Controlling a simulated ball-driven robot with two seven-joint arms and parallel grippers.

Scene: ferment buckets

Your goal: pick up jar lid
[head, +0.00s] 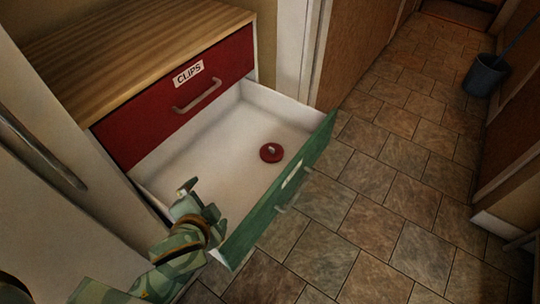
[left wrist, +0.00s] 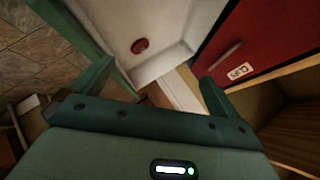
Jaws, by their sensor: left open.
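The jar lid (head: 271,152) is a small red disc with a pale knob on top. It lies on the white floor of the open drawer (head: 195,150), towards the drawer's far right end. My left gripper (head: 200,198) is at the drawer's near left end, apart from the lid, with its fingers spread and nothing between them. In the left wrist view the lid (left wrist: 140,46) shows ahead, beyond and between the open fingers (left wrist: 155,82). My right gripper is in neither view.
The drawer's green front (head: 283,190) stands out over the tiled floor. Above it is a shut red drawer (head: 160,112) labelled CLIPS, under a wooden top (head: 120,45). A dark bucket (head: 484,75) stands far right. The tiled floor (head: 400,160) is clear.

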